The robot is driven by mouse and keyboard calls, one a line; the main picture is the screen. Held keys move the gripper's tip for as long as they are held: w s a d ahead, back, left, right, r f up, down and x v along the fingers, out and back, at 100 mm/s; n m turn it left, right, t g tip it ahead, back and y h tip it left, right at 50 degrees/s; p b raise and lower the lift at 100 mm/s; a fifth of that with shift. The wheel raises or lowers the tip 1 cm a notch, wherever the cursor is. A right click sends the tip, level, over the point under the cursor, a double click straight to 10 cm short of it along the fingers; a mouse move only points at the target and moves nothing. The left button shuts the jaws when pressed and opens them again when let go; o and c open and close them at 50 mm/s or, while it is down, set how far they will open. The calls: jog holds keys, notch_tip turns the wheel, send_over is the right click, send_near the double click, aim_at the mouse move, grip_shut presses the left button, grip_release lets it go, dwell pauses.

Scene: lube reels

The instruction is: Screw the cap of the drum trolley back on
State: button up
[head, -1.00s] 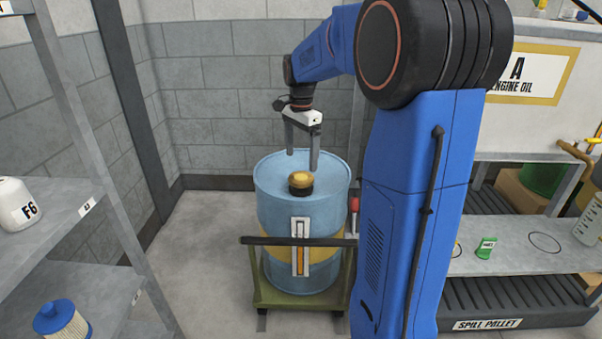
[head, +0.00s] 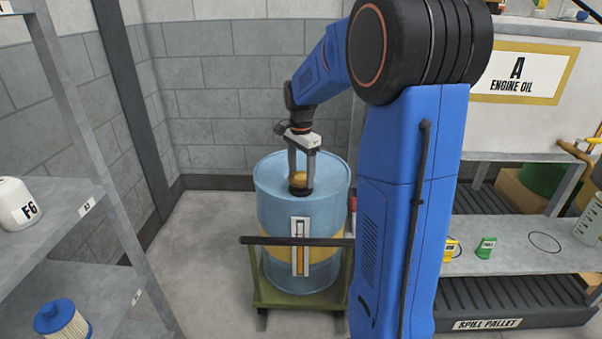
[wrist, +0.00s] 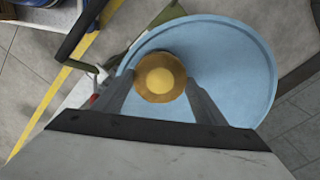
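The blue drum (head: 270,215) with a yellow band stands upright on the green trolley (head: 290,300). The round gold cap (head: 298,181) sits over a dark ring on the drum's top. My gripper (head: 301,183) points down with one finger on each side of the cap. In the wrist view, the cap (wrist: 160,77) lies between the fingertips (wrist: 160,82), which meet its left and right edges, so the gripper looks shut on it. The drum's top (wrist: 235,70) fills much of that view. The thread beneath the cap is hidden.
The trolley's dark handle bar (head: 290,241) crosses in front of the drum. A grey shelf (head: 60,225) holds a white bottle (head: 15,204) and a blue-topped filter (head: 60,318) at the left. A bench (head: 520,258) stands at the right. The floor left of the trolley is clear.

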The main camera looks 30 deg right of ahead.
jog(key=c, duration=0.5)
jog(key=m, duration=0.5)
jog(key=m, duration=0.5)
jog(key=shift+m, duration=0.3)
jog(key=m, duration=0.4)
jog(key=shift+m, duration=0.4)
